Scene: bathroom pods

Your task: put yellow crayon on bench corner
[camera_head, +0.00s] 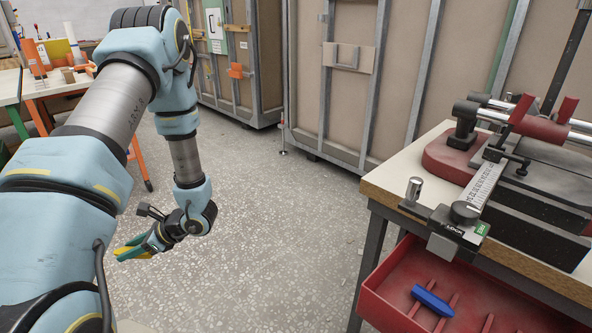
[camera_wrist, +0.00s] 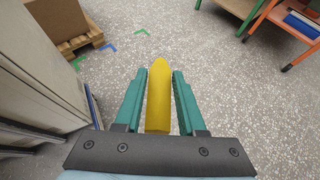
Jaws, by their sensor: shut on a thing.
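The yellow crayon (camera_wrist: 158,98) is between the two green fingers of my gripper (camera_wrist: 158,85) in the wrist view, with its pointed tip facing away from the wrist. My gripper is shut on it and holds it in the air above the speckled floor. In the head view my gripper (camera_head: 133,250) hangs at the lower left, with a little yellow showing between the green fingers. A bench (camera_head: 384,183) with a pale top stands at the right, well apart from my gripper.
A red and black machine (camera_head: 450,160) covers much of the bench. Below it is an open red drawer (camera_head: 385,290) holding a blue object (camera_head: 433,299). Crates (camera_head: 335,80) stand at the back. An orange-legged table (camera_head: 60,88) is at the left. The floor between is clear.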

